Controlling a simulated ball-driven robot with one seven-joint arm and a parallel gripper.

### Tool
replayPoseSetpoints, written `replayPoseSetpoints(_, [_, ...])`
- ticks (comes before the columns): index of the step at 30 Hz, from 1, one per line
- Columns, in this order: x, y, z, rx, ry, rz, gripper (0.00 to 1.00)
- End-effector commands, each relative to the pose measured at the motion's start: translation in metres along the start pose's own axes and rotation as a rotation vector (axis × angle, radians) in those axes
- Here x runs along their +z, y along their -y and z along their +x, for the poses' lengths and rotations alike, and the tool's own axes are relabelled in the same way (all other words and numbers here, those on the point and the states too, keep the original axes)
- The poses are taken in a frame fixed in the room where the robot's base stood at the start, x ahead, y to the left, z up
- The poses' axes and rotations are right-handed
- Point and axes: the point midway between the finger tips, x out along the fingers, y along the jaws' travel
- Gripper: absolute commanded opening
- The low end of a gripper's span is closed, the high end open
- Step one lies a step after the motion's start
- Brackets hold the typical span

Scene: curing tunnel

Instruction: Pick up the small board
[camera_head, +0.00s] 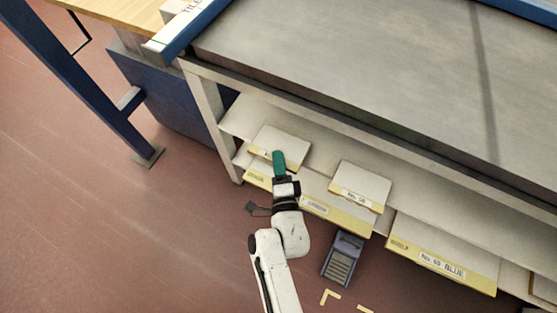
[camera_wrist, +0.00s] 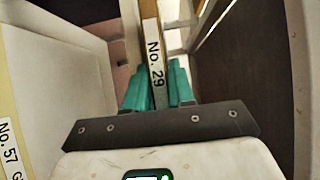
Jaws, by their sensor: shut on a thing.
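The small board (camera_head: 290,142) is a pale slab with a yellow front edge on the left part of the shelf under the table in the head view. In the wrist view the board (camera_wrist: 150,14) shows edge-on, with a white label reading "No. 29". My gripper (camera_head: 278,155) reaches its front edge. In the wrist view the green fingers of my gripper (camera_wrist: 155,85) lie on either side of the board's edge and are shut on it. The fingers hide part of the front edge in the head view. I cannot tell whether the board is clear of the shelf.
Another pale board (camera_head: 363,181) lies right of my gripper. The grey tabletop (camera_head: 350,65) overhangs the shelf, and a table leg (camera_head: 212,115) stands at left. A grey-blue pedal-like object (camera_head: 342,260) is on the floor.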

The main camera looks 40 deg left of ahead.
Motion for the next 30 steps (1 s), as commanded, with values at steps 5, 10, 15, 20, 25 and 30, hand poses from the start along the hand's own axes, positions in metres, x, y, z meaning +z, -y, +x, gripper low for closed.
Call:
replayPoseSetpoints(5, [-0.001, 0.036, -0.011, -0.001, -0.001, 0.001, 0.0])
replayPoseSetpoints(10, [-0.002, 0.075, -0.042, -0.001, -0.003, 0.001, 0.0])
replayPoseSetpoints(15, [-0.002, 0.092, -0.081, 0.001, -0.004, 0.0, 0.0])
replayPoseSetpoints(20, [-0.002, 0.103, -0.111, 0.001, -0.002, 0.0, 0.0])
replayPoseSetpoints(25, [-0.002, 0.112, -0.131, -0.001, -0.001, 0.0, 0.0])
replayPoseSetpoints(30, [-0.002, 0.116, -0.139, -0.002, -0.001, -0.001, 0.0])
